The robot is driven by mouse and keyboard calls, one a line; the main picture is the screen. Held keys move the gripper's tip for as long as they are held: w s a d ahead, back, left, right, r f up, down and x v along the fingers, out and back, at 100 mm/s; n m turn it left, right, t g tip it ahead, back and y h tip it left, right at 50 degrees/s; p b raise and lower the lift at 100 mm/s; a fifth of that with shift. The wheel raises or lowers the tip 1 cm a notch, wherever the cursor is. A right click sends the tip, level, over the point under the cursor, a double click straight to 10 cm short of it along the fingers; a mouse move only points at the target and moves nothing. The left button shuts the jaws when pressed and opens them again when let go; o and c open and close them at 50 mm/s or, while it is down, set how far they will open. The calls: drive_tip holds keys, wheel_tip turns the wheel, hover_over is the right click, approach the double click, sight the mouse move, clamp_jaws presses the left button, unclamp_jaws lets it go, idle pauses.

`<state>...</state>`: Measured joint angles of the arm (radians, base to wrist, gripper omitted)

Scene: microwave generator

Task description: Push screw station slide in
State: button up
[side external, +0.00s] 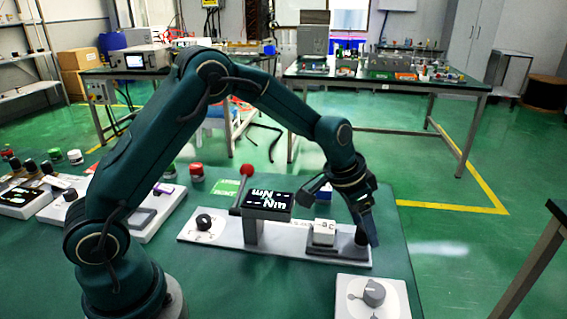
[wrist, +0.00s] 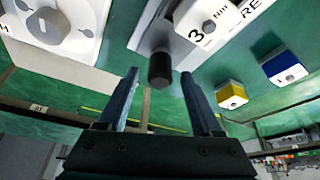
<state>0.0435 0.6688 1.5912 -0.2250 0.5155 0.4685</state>
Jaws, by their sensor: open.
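The screw station is a long white base (side external: 275,247) on the green table. A light slide block (side external: 322,233) sits near its right end, with a dark cylindrical knob (side external: 361,238) beside it. In the wrist view the dark knob (wrist: 160,69) appears between the fingertips of my gripper (wrist: 160,76), with a white block (wrist: 205,22) marked 3 behind it. My gripper (side external: 345,215) is open over the right end of the station in the side view. One finger partly covers the knob there. I cannot tell whether a finger touches it.
A red-ball lever (side external: 246,171) and a tilted display (side external: 267,200) stand left of the slide block. A white box with a grey dial (side external: 374,292) lies in front. Yellow (wrist: 231,96) and blue (wrist: 283,67) blocks show in the wrist view.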

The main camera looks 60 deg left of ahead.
drive_tip(key=shift+w+f, duration=0.15)
drive_tip(key=shift+f, duration=0.25)
clamp_jaws()
idle(1.2)
